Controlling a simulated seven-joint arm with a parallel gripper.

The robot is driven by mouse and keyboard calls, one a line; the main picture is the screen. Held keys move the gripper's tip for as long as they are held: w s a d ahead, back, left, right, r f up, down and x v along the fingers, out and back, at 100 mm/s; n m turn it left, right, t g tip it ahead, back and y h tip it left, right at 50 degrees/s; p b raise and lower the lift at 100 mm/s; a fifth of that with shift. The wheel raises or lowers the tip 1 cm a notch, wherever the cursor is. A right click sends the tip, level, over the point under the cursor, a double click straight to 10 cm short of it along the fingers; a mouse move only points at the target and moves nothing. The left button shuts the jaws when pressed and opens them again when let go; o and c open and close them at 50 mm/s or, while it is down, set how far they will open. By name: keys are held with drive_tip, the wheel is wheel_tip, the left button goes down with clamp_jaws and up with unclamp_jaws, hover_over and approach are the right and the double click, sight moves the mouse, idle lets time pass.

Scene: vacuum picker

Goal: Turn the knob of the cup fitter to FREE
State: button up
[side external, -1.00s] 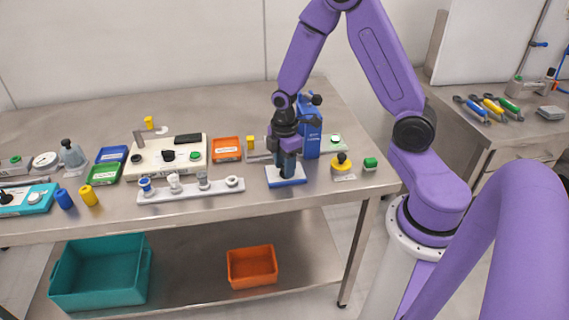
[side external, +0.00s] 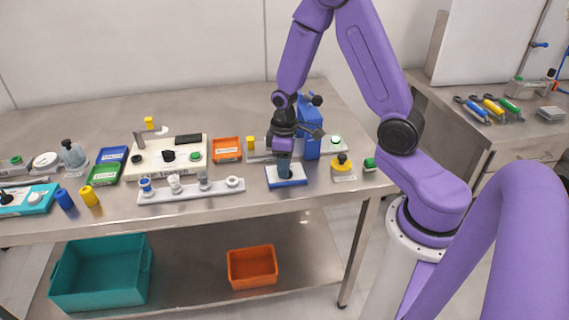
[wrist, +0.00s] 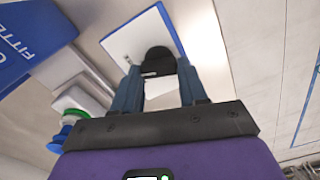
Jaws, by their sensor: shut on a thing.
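The cup fitter's blue column (side external: 312,135) stands upright near the right end of the bench, beside a white plate with a blue edge (side external: 299,182). In the wrist view its blue body (wrist: 25,35) shows part of a white "FITTE..." label at left. A round black knob (wrist: 157,55) with a small pale mark shows over the white plate (wrist: 122,40). My gripper (side external: 285,174) points down over the plate, its two blue fingers on either side of the knob, shut on it. I cannot read a FREE mark or the knob's setting.
Left of the plate lies a pale rail (side external: 215,190) with several small fittings. A yellow-and-black button piece (side external: 343,168) and a green piece (side external: 369,163) are at right. An orange tray (side external: 226,150) lies behind the rail. The bench's front edge is close.

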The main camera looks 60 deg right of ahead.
drive_tip(key=shift+m, duration=0.5)
drive_tip(key=o, duration=1.1)
drive_tip(key=shift+c, duration=0.2)
drive_tip(key=shift+r, duration=0.1)
wheel_tip(320, 180, up, 17)
drive_tip(key=shift+r, duration=0.15)
drive_tip(key=s+a+f+n, duration=0.1)
drive_tip(key=s+a+n, duration=0.3)
drive_tip(key=s, duration=0.7)
drive_tip(key=s+a+f+n, duration=0.1)
drive_tip(key=s+a+n, duration=0.3)
drive_tip(key=s+a, duration=0.3)
drive_tip(key=s, duration=0.4)
